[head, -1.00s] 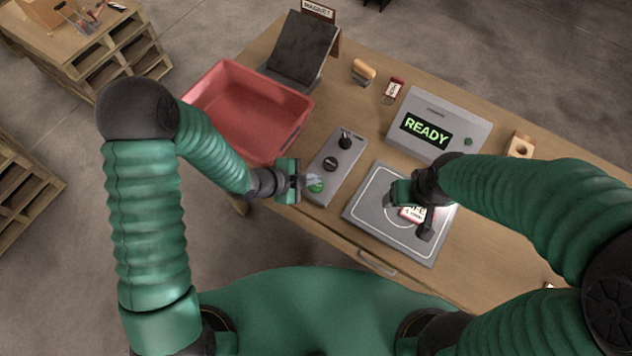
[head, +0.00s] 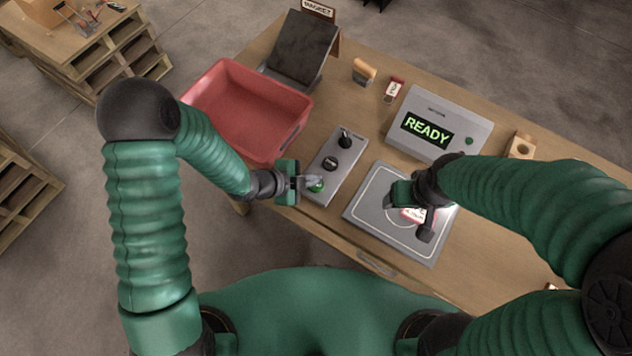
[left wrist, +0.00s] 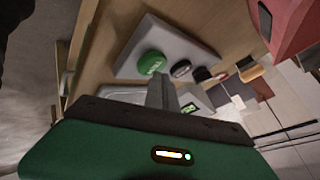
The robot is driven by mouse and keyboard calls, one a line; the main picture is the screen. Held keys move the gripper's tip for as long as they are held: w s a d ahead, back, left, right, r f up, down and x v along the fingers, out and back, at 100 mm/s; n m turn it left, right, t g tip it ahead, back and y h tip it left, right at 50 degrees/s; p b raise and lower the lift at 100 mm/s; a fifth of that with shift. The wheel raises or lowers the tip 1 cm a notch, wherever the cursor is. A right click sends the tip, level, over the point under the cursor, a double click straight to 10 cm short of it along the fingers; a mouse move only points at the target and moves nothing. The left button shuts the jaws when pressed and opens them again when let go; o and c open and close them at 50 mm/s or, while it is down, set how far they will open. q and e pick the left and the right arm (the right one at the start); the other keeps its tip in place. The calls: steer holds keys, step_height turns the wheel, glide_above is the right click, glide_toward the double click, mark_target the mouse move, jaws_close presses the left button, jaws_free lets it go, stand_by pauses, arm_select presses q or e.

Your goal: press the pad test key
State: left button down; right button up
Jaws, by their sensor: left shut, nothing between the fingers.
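The grey control box (head: 326,176) on the table carries a green key (head: 317,188), a black knob and a black lever. In the left wrist view the green key (left wrist: 151,63) has a pale label, too small to read surely. My left gripper (head: 314,182) is shut and empty, its fingertips right by the green key; I cannot tell whether they touch it. The fingertips show beside the key in the left wrist view (left wrist: 163,88). The grey pad (head: 372,218) lies to the right. My right gripper (head: 416,210) is over it at a white and red tag (head: 412,215); its grip is unclear.
A grey unit (head: 460,122) with a green READY display stands behind the pad. A red bin (head: 248,108) sits left of the box, with a dark sloped panel (head: 300,48) behind. A wooden stamp-like piece (head: 364,72), a red tag (head: 392,90) and a wooden block (head: 521,146) stand farther back.

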arm_select(q)
steer(key=shift+f+b, duration=0.35)
steer(key=shift+f, duration=0.05)
stand_by(0.5)
steer(key=shift+r+p, duration=0.7)
steer(key=shift+r, duration=0.15)
step_height(320, 180, up, 5)
steer(key=p, duration=0.4)
steer(key=shift+r, duration=0.1)
steer(key=shift+a, duration=0.1)
stand_by(0.3)
